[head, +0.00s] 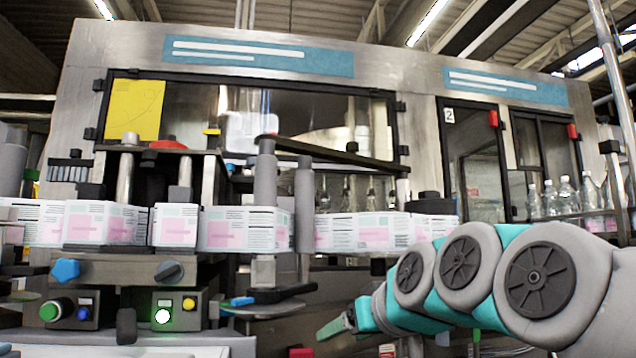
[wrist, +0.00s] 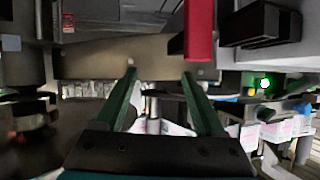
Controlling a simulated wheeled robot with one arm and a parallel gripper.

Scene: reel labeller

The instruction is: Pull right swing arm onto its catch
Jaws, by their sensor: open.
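A long black bar (head: 335,155) slants down to the right from the top of a grey roller, above the label web; it may be the right swing arm, but I cannot tell for sure. A lower dark arm (head: 275,296) with a blue tip (head: 237,301) sits below the grey rollers (head: 304,205). I cannot pick out the catch. My gripper (head: 336,327) is low in front of the machine, right of and below that lower arm. In the wrist view my gripper (wrist: 159,76) has its two green fingers apart, with nothing held between them. A shiny post (wrist: 152,108) shows beyond them.
The label web (head: 240,228) runs across the machine front. A lit control box (head: 165,310), a blue knob (head: 66,270) and another button box (head: 70,310) are at left. A red part (wrist: 199,30) stands close beside the fingers in the wrist view. Bottles (head: 565,195) stand at right.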

